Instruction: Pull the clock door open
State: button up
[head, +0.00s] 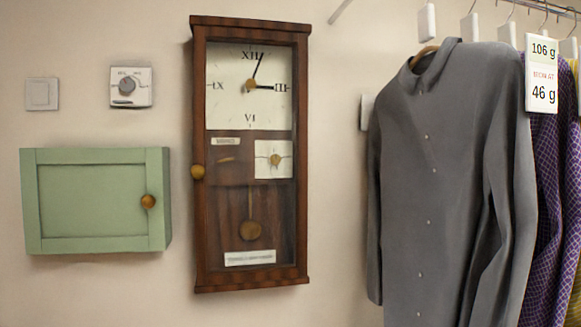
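A tall dark-wood wall clock (200,110) hangs on the wall in the middle of the head view. Its glazed front door (302,150) looks shut. A round brass knob (197,172) sits on the left edge of the door. Behind the glass are a white dial with Roman numerals (222,105), a small square plate with a brass centre (274,159), a pendulum bob (250,231) and paper labels. My gripper is not in view.
A green wall cabinet (92,205) with a brass knob hangs to the left, below a thermostat-like dial (131,87) and a light switch (42,94). A grey shirt (440,170) and purple garments (548,200) hang on a rail at right. Bare wall separates clock and shirt.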

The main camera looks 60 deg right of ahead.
aim_at(199, 172)
jog(key=z, duration=1.35)
